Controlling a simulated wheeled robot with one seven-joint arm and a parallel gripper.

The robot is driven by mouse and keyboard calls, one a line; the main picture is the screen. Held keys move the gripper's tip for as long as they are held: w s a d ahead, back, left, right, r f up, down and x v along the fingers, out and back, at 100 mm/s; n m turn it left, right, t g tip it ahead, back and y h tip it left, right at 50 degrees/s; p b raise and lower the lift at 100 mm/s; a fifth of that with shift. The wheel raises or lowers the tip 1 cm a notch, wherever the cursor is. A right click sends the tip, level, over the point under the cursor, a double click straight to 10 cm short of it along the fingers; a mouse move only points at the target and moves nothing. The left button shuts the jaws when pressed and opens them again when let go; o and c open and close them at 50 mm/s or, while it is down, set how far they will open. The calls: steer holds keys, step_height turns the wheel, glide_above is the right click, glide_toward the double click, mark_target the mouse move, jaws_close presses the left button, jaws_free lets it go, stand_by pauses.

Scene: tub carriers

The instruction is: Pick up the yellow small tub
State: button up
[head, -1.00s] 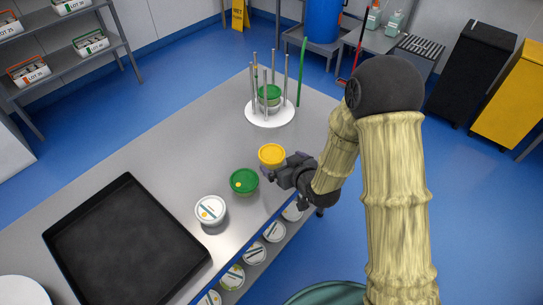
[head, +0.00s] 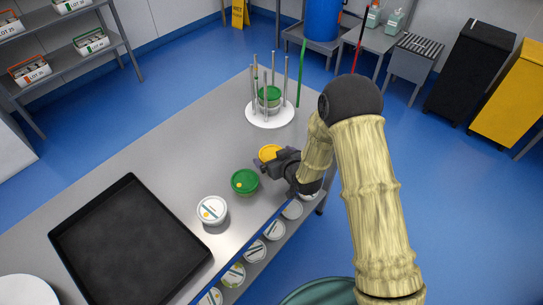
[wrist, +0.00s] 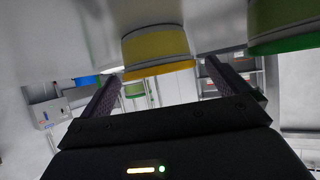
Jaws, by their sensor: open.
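The yellow small tub (head: 269,152) stands on the steel table near its right edge, partly hidden by my gripper (head: 264,167) in the head view. In the wrist view, which looks upside down, the yellow tub (wrist: 156,48) shows ahead, between the directions of the two fingers. My gripper (wrist: 162,80) is open, with its fingers spread and nothing held. I cannot tell whether a finger touches the tub.
A green-lidded tub (head: 244,182) stands close beside the yellow one, and a white tub (head: 211,210) stands beyond it. A black tray (head: 130,240) lies on the left. A white round carrier with upright rods (head: 270,115) holds green-lidded tubs at the far end.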

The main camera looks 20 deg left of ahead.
mark_target(272, 154)
steer(key=shift+x, duration=1.3)
steer(key=c, duration=1)
steer(key=shift+w+r, duration=0.1)
steer(key=shift+r, duration=0.1)
steer(key=shift+c, duration=0.2)
step_height(272, 154, up, 9)
steer(key=shift+r+b, duration=0.25)
steer(key=shift+b, duration=0.5)
steer(key=shift+r, duration=0.15)
